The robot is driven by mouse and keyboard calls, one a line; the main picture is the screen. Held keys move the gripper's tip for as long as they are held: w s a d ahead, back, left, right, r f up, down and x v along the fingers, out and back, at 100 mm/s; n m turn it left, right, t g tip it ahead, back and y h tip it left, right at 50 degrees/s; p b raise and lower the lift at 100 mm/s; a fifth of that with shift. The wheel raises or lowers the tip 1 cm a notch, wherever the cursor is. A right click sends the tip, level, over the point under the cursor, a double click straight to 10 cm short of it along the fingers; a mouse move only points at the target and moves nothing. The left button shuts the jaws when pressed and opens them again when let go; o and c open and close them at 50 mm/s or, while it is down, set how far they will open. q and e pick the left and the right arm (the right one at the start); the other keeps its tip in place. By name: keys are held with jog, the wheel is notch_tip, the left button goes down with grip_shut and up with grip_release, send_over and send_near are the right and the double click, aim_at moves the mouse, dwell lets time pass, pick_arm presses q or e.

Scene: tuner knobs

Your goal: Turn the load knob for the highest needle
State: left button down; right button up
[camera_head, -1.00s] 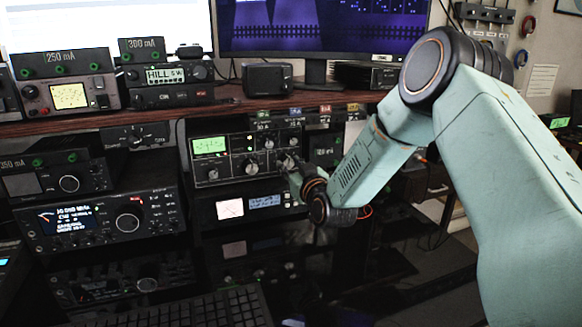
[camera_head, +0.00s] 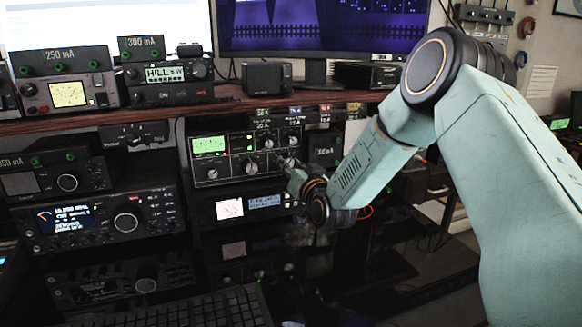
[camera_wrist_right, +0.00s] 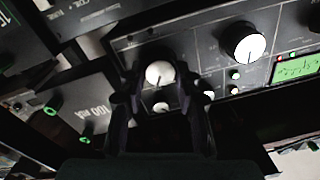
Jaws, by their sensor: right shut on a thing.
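The black tuner (camera_head: 227,163) stands on the rack's middle shelf, with a green lit meter (camera_head: 208,145) at its left; its needle is too small to read. My right gripper (camera_head: 296,172) is at the tuner's lower right, hiding much of the knob there. In the right wrist view the tuner appears upside down, with the green meter (camera_wrist_right: 297,68) at right. There my right gripper (camera_wrist_right: 160,92) has its fingers either side of a white-faced knob (camera_wrist_right: 160,73), shut on it. The knob labels are not legible. My left gripper is not in view.
Below the tuner sits a unit with a pale needle meter (camera_head: 229,208) and a blue display (camera_head: 264,201). A radio (camera_head: 98,219) stands at left, and a keyboard (camera_head: 190,308) lies in front. A second large tuner knob (camera_wrist_right: 243,42) is beside the gripped one.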

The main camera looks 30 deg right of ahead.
jog(key=o, duration=1.2)
jog(key=shift+c, duration=0.2)
jog(key=s+a, duration=0.2)
jog(key=s, duration=1)
jog(key=shift+a+f, duration=0.15)
jog(key=shift+a, duration=0.05)
jog(key=shift+w, duration=0.1)
dwell(0.7)
